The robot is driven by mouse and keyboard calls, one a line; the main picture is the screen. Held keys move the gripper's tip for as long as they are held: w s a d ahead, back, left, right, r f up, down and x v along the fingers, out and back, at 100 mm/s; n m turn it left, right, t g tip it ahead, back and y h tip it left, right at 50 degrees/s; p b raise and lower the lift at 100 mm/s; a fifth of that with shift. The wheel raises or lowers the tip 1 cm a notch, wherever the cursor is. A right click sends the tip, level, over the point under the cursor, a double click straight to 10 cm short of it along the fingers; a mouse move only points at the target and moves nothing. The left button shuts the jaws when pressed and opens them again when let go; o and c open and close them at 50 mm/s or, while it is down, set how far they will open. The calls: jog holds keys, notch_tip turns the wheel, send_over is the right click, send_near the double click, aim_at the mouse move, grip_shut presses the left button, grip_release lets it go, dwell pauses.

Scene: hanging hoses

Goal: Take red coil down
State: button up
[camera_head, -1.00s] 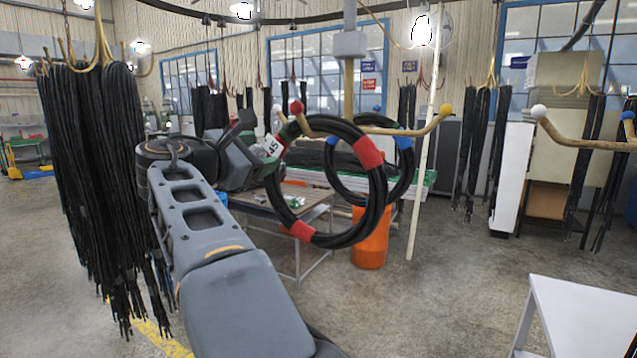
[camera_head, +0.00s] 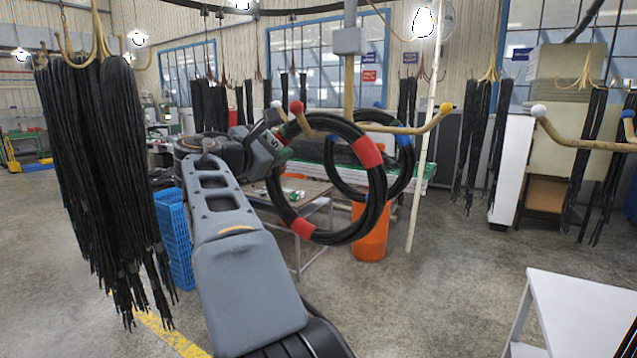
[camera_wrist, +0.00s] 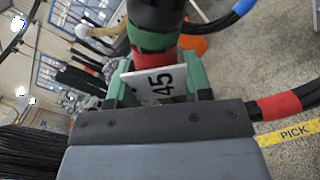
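The red coil (camera_head: 375,198), a black hose ring with red bands, hangs upright from the red-tipped hook (camera_head: 297,107). My gripper (camera_head: 280,138) is at the coil's upper left side, just below that hook. In the wrist view, the green fingers of my gripper (camera_wrist: 160,85) stand on either side of a black hose with a red band. A white tag (camera_wrist: 160,82) reading 45 is between them. I cannot tell whether the fingers press on the hose. A second coil with blue bands (camera_head: 405,140) hangs behind the red one, partly hidden.
A bundle of black hoses (camera_head: 95,180) hangs close on the left, near my arm. A blue crate (camera_head: 176,240) stands beside my arm. A low table (camera_head: 318,205) and an orange bin (camera_head: 370,232) are behind the coil. A white table (camera_head: 580,305) is at the lower right.

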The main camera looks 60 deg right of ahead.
grip_shut()
jog(key=shift+r, duration=0.2)
dwell(0.5)
jog(key=shift+r, duration=0.55)
notch_tip(320, 180, up, 6)
jog(key=shift+r+p, duration=0.1)
jog(key=shift+p, duration=0.75)
jog(key=w+a+b, duration=0.1)
jog(key=a+b, duration=0.1)
jog(key=a, duration=1.6)
jog(key=shift+f+b, duration=0.3)
jog(key=shift+b, duration=0.1)
